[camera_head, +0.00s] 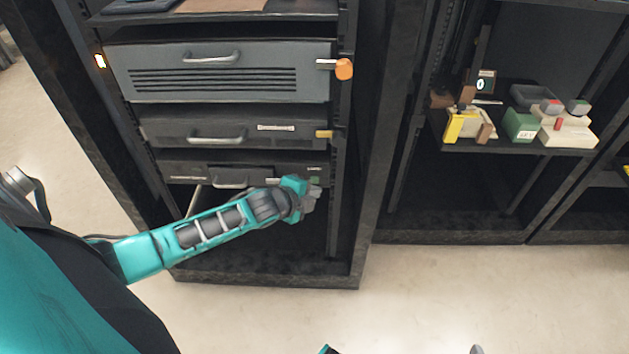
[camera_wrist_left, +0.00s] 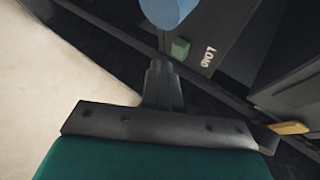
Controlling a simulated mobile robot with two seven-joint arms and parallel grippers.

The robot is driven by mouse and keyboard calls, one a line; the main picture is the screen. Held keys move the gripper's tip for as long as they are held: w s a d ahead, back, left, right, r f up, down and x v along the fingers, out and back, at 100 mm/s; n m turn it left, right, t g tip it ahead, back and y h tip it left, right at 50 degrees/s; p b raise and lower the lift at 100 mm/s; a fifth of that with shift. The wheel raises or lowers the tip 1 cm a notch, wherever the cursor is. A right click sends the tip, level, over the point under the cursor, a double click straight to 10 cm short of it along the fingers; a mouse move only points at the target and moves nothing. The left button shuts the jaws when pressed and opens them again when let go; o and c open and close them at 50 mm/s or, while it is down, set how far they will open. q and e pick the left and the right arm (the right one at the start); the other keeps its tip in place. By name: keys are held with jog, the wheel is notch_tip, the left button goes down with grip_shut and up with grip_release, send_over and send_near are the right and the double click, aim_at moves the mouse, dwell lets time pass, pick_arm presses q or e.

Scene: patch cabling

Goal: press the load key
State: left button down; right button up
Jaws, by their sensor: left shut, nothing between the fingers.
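The load key is a small green block (camera_wrist_left: 180,48) beside white "LOAD" lettering in the left wrist view. In the head view it is a small green patch (camera_head: 314,180) at the right end of the lowest dark unit (camera_head: 200,171). My left gripper (camera_head: 317,198) is shut and empty in front of that end of the unit. In the left wrist view its closed fingertips (camera_wrist_left: 161,65) point toward the key, just below and left of it in the picture. Whether they touch it I cannot tell. My right gripper does not show.
Above are a middle drawer unit (camera_head: 230,133) and a large vented unit (camera_head: 220,75), with an orange knob (camera_head: 344,69) sticking out at right. A blue rounded shape (camera_wrist_left: 167,12) shows beyond the fingertips. A shelf at right holds a green box (camera_head: 519,125) and other small items.

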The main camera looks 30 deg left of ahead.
pick_arm(q)
jog(key=shift+w, duration=0.1)
dwell(0.4)
jog(key=shift+w+a, duration=0.25)
jog(key=shift+w+a, duration=0.2)
jog(key=shift+w, duration=0.2)
dwell(0.9)
jog(key=shift+s, duration=0.1)
jog(key=shift+s+d+p, duration=0.45)
jog(key=shift+s+p, duration=0.15)
jog(key=shift+s, duration=0.05)
jog(key=shift+s, duration=0.1)
